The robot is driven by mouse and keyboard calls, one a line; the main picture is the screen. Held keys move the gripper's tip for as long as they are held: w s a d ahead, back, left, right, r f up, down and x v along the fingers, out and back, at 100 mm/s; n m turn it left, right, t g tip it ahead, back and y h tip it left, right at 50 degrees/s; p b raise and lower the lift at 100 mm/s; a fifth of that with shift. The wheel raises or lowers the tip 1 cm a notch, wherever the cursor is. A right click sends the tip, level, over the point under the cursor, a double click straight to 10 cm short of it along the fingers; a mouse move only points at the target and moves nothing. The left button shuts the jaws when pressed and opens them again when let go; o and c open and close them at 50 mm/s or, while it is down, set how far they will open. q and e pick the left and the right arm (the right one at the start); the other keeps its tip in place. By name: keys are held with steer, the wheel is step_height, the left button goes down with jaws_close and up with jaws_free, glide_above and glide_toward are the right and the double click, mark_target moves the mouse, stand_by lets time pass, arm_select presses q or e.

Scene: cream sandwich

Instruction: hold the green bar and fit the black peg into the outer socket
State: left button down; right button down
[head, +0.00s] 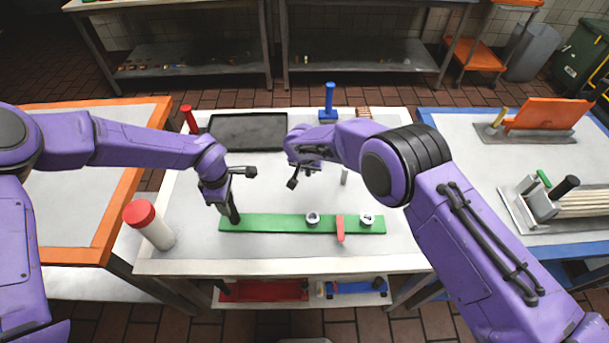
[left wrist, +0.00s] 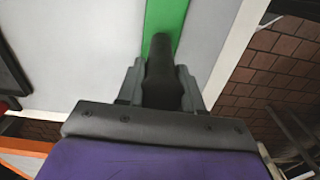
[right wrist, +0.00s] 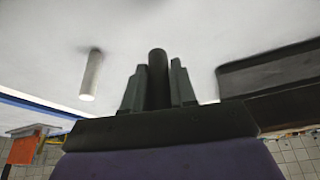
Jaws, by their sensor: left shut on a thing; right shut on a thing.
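The green bar (head: 275,223) lies flat across the front of the white table. Two pale ring-shaped sockets, an inner one (head: 313,218) and an outer one (head: 367,219), stand on it with a red piece (head: 340,229) between them. My left gripper (head: 230,208) is shut on a black upright handle (left wrist: 161,75) at the bar's left end; the green bar also shows beyond it in the left wrist view (left wrist: 168,18). My right gripper (right wrist: 157,92) is shut on the black peg (right wrist: 157,68), above the table behind the bar. In the head view, the peg is hard to make out.
A pale cylinder (head: 345,176) stands behind the bar, also seen in the right wrist view (right wrist: 91,75). A dark tray (head: 248,132) and a blue post (head: 329,99) are at the back. A red-topped white cylinder (head: 150,226) stands left of the bar.

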mark_target(308, 185)
step_height(308, 185, down, 6)
steer(key=shift+r, duration=0.1)
steer(key=c, duration=0.9)
jaws_free()
steer(key=shift+f, duration=0.2)
steer(key=shift+r, duration=0.1)
